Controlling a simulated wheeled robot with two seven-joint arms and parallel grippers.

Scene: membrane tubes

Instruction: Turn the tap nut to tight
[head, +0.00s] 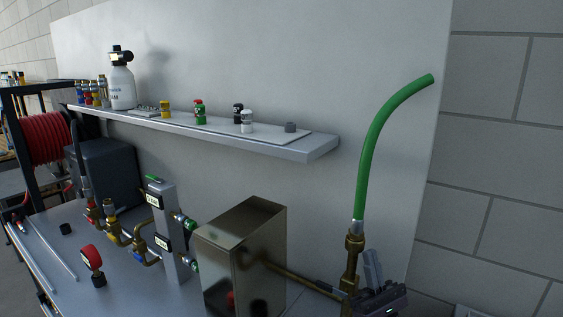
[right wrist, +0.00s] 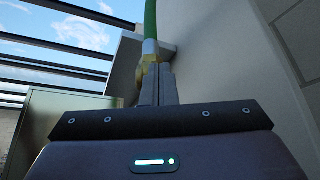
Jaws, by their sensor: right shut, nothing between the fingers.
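The tap nut (head: 355,243) is a brass nut at the lower right of the head view, at the foot of an upright green hose (head: 376,140). A brass tap body (head: 349,280) stands below it. My right gripper (head: 372,262) is shut and empty, its fingers pointing up just right of the tap. In the right wrist view the shut fingers (right wrist: 158,80) stand in front of the brass nut (right wrist: 148,66) and partly hide it. I cannot tell whether they touch it. The green hose (right wrist: 150,20) rises above. My left gripper is not in view.
A metal box (head: 240,255) stands left of the tap, with a brass pipe (head: 290,277) running between them. A wall shelf (head: 200,127) holds a bottle (head: 121,82) and small coloured fittings.

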